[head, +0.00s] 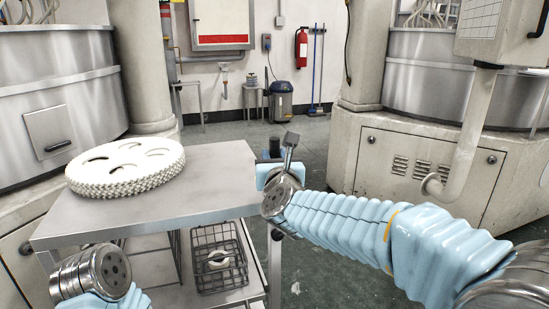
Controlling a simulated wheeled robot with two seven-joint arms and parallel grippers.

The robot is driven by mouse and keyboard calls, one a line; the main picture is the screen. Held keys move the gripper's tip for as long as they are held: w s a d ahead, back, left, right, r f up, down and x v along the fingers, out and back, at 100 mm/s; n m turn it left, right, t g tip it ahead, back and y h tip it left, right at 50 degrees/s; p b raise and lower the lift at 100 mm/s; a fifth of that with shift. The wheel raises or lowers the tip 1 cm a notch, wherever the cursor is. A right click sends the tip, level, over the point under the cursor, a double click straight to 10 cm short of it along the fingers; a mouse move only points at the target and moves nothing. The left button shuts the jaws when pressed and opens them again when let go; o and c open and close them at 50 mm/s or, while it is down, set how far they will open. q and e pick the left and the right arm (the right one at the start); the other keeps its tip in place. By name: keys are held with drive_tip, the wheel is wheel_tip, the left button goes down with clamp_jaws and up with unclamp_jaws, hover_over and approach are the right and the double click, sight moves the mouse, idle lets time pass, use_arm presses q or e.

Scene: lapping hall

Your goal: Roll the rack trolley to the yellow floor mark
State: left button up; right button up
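A steel-topped stand with a lower shelf (215,170), which may be the rack trolley, is in front of me at left centre; I see no wheels on it. A stack of white toothed discs with oval holes (125,167) lies on its top. My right gripper (289,146) is beyond the right edge of the top, partly hidden behind my wrist; whether its fingers are apart or closed on something does not show. My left wrist shows at the lower left, by the near edge; its gripper is out of view. No yellow floor mark is visible.
A wire basket (217,262) with a white ring sits on the lower shelf. Large machines stand at left and right (400,165). Green floor is open between.

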clamp_jaws()
use_arm(q)
drive_tip(key=shift+f, duration=0.15)
use_arm(e)
drive_tip(key=shift+d, duration=0.1)
